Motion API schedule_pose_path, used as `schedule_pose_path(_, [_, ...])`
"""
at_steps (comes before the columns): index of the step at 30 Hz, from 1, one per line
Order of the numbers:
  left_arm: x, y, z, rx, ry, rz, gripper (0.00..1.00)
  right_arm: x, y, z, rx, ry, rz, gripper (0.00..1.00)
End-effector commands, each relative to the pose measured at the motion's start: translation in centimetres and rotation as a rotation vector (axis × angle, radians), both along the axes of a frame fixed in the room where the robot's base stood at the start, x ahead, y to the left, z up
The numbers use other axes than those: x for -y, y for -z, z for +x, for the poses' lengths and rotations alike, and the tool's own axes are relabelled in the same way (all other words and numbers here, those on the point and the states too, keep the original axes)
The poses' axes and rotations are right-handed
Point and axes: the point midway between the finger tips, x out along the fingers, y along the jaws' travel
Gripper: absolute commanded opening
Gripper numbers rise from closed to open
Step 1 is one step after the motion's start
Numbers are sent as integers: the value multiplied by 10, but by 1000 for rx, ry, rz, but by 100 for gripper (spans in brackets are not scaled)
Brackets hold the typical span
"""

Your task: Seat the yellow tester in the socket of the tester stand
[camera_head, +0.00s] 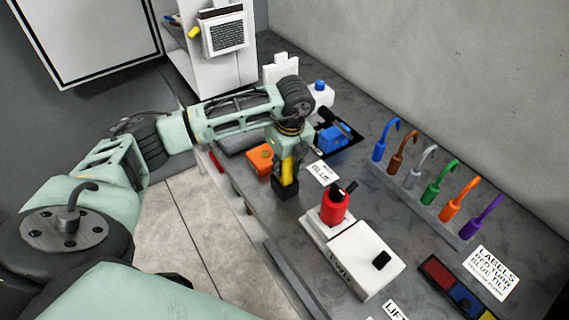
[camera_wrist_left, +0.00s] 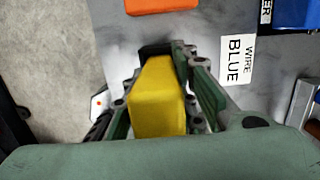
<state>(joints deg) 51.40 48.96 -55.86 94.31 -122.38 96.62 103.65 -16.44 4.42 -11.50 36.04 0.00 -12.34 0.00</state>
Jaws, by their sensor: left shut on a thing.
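The yellow tester (camera_head: 288,171) is upright in my left gripper (camera_head: 287,158), near the table's front edge. In the left wrist view the tester (camera_wrist_left: 158,98) lies between the two fingers of my left gripper (camera_wrist_left: 160,112), which is shut on it. A black block (camera_head: 285,188), seemingly the tester stand, is directly at the tester's lower end. Its dark edge also shows beyond the tester in the left wrist view (camera_wrist_left: 155,49). The socket is hidden, so I cannot tell how far the tester is in it. My right gripper is not in view.
An orange block (camera_head: 260,158) stands just left of the black block. A white fixture (camera_head: 352,252) with a red cylinder (camera_head: 335,206) stands to the right. A blue item (camera_head: 333,138) is behind. A rack of coloured hooks (camera_head: 425,193) lines the back.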

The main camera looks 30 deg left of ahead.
Motion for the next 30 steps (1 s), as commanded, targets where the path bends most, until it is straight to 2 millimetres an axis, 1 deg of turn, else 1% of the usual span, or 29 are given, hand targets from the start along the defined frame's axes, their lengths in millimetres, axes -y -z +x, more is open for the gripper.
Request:
schedule_pose_path(3, [0, 4, 0, 1, 1, 0, 0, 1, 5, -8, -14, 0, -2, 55])
schedule_pose_path(4, [0, 2, 0, 1, 1, 0, 28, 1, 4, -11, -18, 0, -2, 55])
schedule_pose_path(9, [0, 2, 0, -1, 1, -1, 43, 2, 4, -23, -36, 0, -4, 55])
schedule_pose_path(10, [0, 2, 0, -1, 1, -1, 45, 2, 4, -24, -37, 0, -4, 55])
schedule_pose_path(18, [0, 2, 0, -1, 1, -1, 45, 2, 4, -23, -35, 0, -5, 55])
schedule_pose_path(21, [0, -3, 0, 1, 1, 0, 45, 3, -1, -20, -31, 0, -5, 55])
schedule_pose_path(22, [1, -4, 1, 3, 1, -1, 45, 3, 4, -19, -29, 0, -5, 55])
schedule_pose_path(26, [4, -22, 0, 6, 3, -1, 45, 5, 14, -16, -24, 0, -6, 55])
schedule_pose_path(30, [9, -53, -2, 7, 3, -2, 45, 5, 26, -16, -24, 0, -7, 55])
